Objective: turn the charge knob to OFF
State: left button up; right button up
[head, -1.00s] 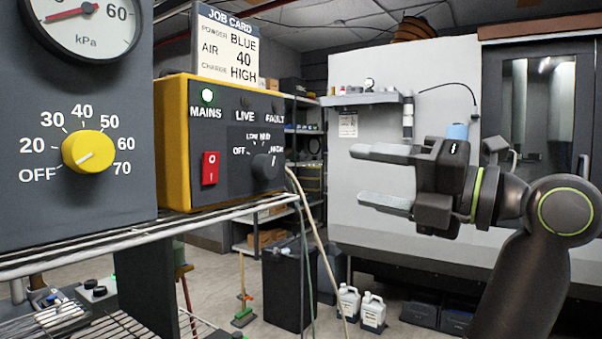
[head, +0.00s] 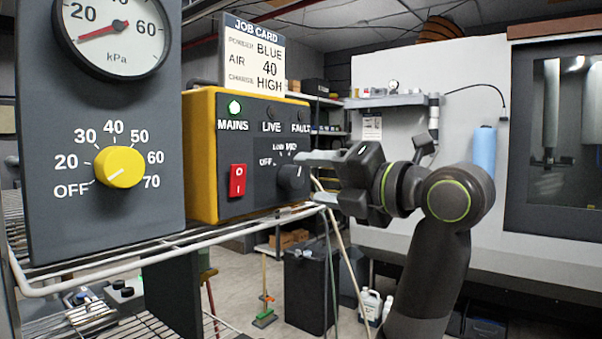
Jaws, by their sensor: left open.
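The charge knob (head: 291,177) is a dark round knob on the face of the yellow and grey control box (head: 203,150). OFF, LOW and MED show around it. The HIGH label is covered by my upper finger. The knob's pale mark points up and to the right, away from OFF. My left gripper (head: 309,177) is open at the knob's right side, one finger above the other, with the tips level with the knob's upper and lower edges. I cannot tell whether they touch it. My right gripper is not in view.
A grey panel with a yellow knob (head: 120,166) and a kPa gauge (head: 112,35) stands nearer. The job card (head: 253,55) reads charge HIGH. A wire shelf (head: 165,246) runs beneath.

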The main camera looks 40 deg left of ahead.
aim_at(297, 178)
pick_arm(q)
jog(key=a, duration=0.3)
jog(key=shift+a, duration=0.2)
jog(key=shift+a+p, duration=0.3)
jog(key=shift+a, duration=0.1)
jog(key=c, duration=1)
